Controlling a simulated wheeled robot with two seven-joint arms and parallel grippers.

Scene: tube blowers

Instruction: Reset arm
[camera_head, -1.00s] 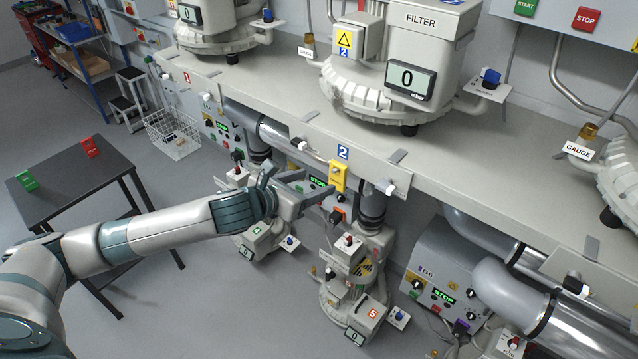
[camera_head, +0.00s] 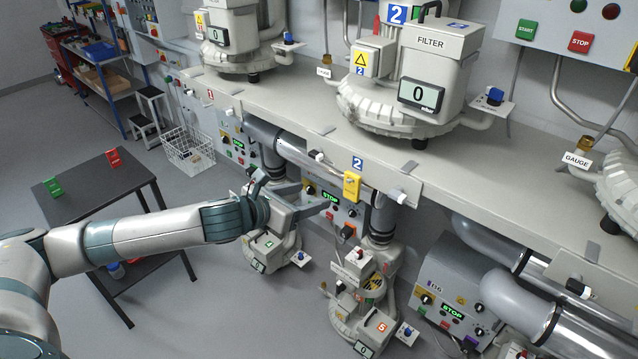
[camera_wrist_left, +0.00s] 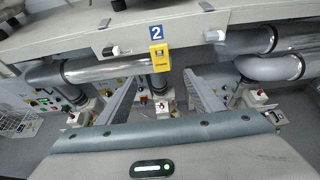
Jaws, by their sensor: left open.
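My left arm reaches in from the left in the head view. My left gripper (camera_head: 308,200) is open and empty, in front of the bench's underside near the yellow block (camera_head: 352,186) below the blue "2" label. In the left wrist view, the two fingers of the left gripper (camera_wrist_left: 160,100) stand wide apart with nothing between them. The yellow block (camera_wrist_left: 158,52) hangs beyond and above the fingertips there, apart from them. My right gripper is not in view.
A grey bench (camera_head: 300,115) carries the filter machine (camera_head: 425,75). Blower units (camera_head: 365,300) and pipes stand below it. A dark side table (camera_head: 110,195) with a green and a red sign is at left, near a wire basket (camera_head: 190,150). Floor between is clear.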

